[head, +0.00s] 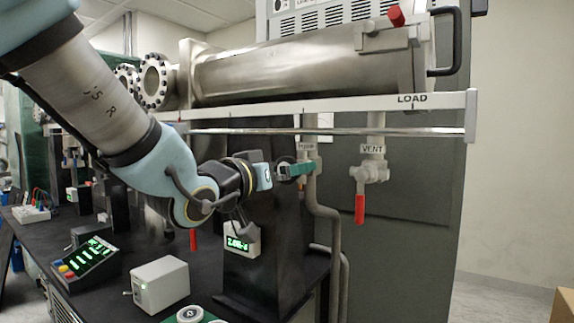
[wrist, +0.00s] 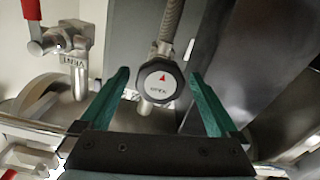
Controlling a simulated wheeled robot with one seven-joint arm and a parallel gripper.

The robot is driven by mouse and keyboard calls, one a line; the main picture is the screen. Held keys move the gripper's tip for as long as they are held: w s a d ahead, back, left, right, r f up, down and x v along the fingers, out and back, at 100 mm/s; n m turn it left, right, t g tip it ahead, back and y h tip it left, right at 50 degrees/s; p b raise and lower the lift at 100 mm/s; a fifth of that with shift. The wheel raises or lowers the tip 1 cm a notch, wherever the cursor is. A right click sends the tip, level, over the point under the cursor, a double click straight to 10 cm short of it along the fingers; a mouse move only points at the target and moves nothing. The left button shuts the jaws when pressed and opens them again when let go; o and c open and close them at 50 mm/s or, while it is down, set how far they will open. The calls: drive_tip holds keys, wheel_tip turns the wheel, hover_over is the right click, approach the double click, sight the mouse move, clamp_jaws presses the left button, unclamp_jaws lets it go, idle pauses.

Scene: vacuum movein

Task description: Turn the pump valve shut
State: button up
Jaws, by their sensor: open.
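The pump valve knob (wrist: 160,82) shows in the wrist view as a round, dark-rimmed knob with a white face. My gripper (wrist: 159,73) is open, with one green finger on each side of the knob and a visible gap on both sides. In the head view my gripper (head: 316,167) reaches up to the valve just below the PUMP label (head: 307,147). There its green finger hides most of the knob. I cannot tell exactly how deep the knob sits between the fingers.
The vent valve with its red lever (head: 360,208) hangs right of the pump valve; its red lever (wrist: 32,15) also shows in the wrist view. The steel load chamber (head: 300,70) and rail (head: 400,104) are above. A black bench (head: 115,285) holds boxes and a display below.

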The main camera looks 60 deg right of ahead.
drive_tip(key=shift+d, duration=0.25)
drive_tip(key=c, duration=1.4)
